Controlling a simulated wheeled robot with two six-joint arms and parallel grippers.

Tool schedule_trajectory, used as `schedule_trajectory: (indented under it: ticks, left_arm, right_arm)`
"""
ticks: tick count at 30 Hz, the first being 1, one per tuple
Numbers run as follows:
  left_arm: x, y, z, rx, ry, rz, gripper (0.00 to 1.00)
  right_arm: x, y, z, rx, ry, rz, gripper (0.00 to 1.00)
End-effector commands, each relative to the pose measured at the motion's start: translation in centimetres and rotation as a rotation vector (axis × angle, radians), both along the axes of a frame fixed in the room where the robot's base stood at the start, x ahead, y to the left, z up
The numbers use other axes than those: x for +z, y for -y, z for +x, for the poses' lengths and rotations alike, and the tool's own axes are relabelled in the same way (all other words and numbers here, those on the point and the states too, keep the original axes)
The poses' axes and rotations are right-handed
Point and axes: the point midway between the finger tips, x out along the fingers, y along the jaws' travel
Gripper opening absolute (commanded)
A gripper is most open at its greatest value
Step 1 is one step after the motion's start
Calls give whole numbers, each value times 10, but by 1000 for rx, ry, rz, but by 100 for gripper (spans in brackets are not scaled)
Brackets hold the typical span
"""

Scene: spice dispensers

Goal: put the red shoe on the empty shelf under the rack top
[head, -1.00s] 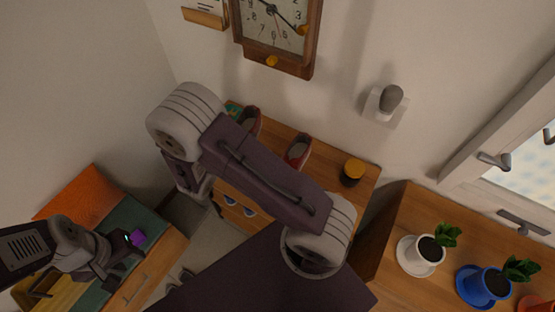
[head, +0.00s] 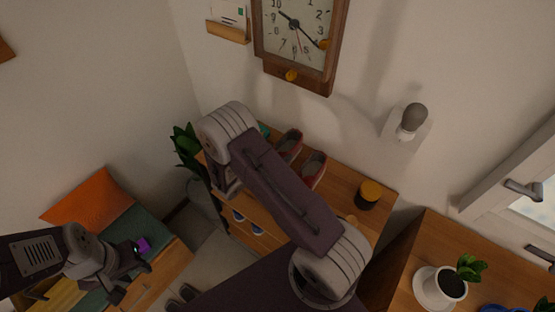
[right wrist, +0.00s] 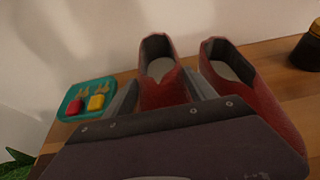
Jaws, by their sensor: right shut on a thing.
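Two red shoes are at the wooden rack top (head: 340,185) in the head view: a left one (head: 289,146) and a right one (head: 314,167). In the right wrist view my right gripper (right wrist: 160,95) is shut on the left red shoe (right wrist: 161,72), a finger on each side. The other red shoe (right wrist: 245,85) is close on its right. Whether the held shoe touches the top is unclear. In the head view my right arm hides that gripper and much of the rack front, so the empty shelf cannot be made out. My left gripper (head: 130,270) is open, at the lower left.
A green tray (right wrist: 72,108) with small red and yellow things is left of the shoes. A dark jar with an orange lid (head: 369,194) stands to their right. Blue-and-white shoes (head: 257,229) show in the rack front. A plant (head: 187,148) is beside the rack.

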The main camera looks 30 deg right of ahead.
Motion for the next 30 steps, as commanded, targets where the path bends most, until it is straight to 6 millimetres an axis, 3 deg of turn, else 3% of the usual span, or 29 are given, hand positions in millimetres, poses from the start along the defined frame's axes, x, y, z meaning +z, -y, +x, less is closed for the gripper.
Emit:
schedule_trajectory:
  ticks: [4,15,16,18,30]
  left_arm:
    - [-1,0,0,0,0,0,36]
    - [-6,0,0,0,0,0,36]
    - [-5,0,0,0,0,0,36]
    - [-4,0,0,0,0,0,36]
    - [-1,0,0,0,0,0,36]
  right_arm:
    - [-23,0,0,-1,-1,-1,11]
    - [-29,0,0,0,1,-1,11]
    - [-29,0,0,0,1,0,67]
    - [-28,0,0,0,0,0,86]
    - [-22,-4,-1,2,1,0,86]
